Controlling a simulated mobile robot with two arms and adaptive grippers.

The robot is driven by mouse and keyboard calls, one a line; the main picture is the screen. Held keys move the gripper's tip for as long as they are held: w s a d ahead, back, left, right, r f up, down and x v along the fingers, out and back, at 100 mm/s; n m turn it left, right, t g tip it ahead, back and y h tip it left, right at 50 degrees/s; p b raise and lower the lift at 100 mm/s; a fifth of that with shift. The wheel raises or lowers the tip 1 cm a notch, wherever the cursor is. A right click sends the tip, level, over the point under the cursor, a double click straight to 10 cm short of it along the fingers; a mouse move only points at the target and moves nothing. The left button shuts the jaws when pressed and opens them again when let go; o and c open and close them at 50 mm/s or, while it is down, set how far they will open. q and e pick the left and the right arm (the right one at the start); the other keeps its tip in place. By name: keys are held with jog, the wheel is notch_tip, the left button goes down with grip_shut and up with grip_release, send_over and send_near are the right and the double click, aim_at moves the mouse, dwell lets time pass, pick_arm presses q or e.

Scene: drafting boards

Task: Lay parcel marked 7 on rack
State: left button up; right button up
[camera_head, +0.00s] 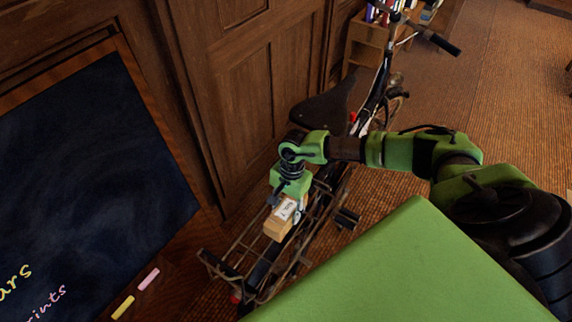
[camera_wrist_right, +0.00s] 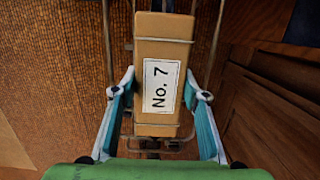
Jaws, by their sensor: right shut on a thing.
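The parcel (camera_head: 281,220) is a small brown box with a white label. In the right wrist view the parcel (camera_wrist_right: 162,50) shows "No. 7" and thin bands around it. My right gripper (camera_head: 280,203) is shut on the parcel, with one finger on each side in the wrist view (camera_wrist_right: 160,98). The rack (camera_head: 215,262) is the metal carrier at the rear of a bicycle. The parcel is over the rack in the head view; I cannot tell whether it touches the bars. My left gripper is not in view.
The bicycle's saddle (camera_head: 328,108) is just beyond my right gripper. A wooden panelled wall (camera_head: 250,90) stands close on the left. A dark chalkboard (camera_head: 80,180) is at far left, with chalk sticks (camera_head: 149,279) by it. Open carpet (camera_head: 500,110) lies to the right.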

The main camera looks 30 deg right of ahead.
jog(key=shift+f, duration=0.75)
jog(key=shift+f, duration=0.2)
jog(key=o, duration=1.6)
jog(key=shift+r, duration=0.1)
